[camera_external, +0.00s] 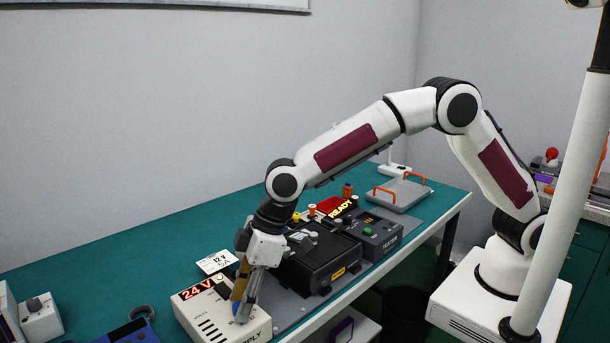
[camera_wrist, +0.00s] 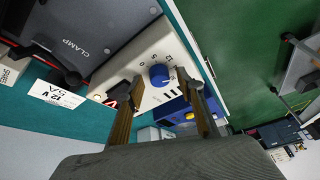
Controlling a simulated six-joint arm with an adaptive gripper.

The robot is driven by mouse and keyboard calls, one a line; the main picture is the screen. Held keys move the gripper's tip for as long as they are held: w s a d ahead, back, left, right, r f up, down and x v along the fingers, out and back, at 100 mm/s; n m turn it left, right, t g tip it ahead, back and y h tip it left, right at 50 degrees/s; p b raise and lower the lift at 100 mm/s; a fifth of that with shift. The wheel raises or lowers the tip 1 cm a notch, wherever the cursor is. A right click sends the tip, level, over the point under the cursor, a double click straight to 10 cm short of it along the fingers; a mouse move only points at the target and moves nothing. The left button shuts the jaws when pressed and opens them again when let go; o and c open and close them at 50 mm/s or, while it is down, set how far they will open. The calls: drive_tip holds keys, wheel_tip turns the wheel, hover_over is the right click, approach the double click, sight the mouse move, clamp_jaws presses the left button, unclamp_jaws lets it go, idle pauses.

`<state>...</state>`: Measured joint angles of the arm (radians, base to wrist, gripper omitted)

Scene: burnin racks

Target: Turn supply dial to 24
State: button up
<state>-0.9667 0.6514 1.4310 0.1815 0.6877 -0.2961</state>
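The cream supply box (camera_external: 208,319) stands on the near edge of the bench, and its red lit display (camera_external: 198,288) reads 24 V. Its round blue dial (camera_wrist: 159,74) shows in the wrist view, with a printed number scale around it. In the external view the dial is mostly hidden by my fingers. My gripper (camera_wrist: 158,88) points down at the box. Its two fingers stand apart on either side of the dial, with visible gaps, so it looks open and empty. The gripper also shows over the box in the external view (camera_external: 243,308). I cannot make out the dial's pointer.
A grey tray with orange handles (camera_external: 400,194) is at the far end. The back-left bench is clear.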

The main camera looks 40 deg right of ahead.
clamp_jaws()
drive_tip(key=shift+m+t, duration=0.3)
drive_tip(key=shift+m, duration=0.7)
unclamp_jaws()
drive_tip(key=shift+s+r, duration=0.1)
drive_tip(key=shift+r, duration=0.05)
drive_tip(key=v, duration=1.1)
drive_tip(key=shift+r, duration=0.45)
